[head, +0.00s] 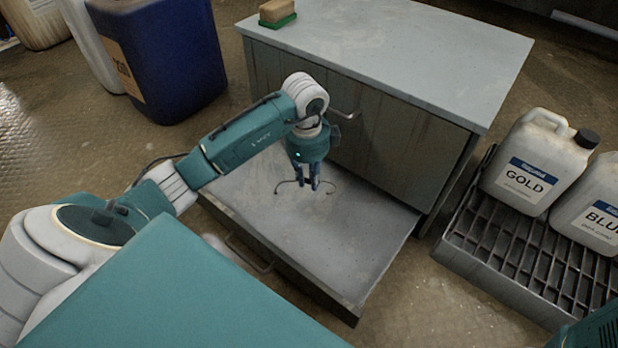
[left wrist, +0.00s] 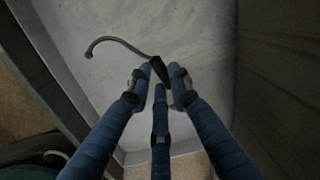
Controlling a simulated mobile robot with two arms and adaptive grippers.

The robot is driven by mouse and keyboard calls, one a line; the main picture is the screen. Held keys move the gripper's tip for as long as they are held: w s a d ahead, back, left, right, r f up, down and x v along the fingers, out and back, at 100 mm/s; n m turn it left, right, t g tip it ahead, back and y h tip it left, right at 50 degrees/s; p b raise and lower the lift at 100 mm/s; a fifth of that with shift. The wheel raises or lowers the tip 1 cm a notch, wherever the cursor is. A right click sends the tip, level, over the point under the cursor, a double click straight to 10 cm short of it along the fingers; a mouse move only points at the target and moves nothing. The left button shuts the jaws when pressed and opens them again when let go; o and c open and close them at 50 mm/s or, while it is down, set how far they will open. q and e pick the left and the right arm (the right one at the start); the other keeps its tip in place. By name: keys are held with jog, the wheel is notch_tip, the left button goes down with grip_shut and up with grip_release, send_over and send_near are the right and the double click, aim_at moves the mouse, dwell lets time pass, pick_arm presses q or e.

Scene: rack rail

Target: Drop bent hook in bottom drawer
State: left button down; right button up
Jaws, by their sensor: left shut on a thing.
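My right gripper is not seen.
A blue drum (head: 165,55) stands at the back left. A GOLD jug (head: 530,165) and a second jug (head: 595,205) stand on a grated crate (head: 475,235) at right.

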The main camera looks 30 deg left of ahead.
pick_arm(q)
jog(key=c, duration=1.5)
grip_release()
jog(key=shift+r, duration=0.55)
jog(key=r, duration=0.7)
jog(key=s+r, duration=0.1)
jog(key=r, duration=0.3)
jog(key=shift+d, duration=0.1)
jog(key=shift+f, duration=0.1)
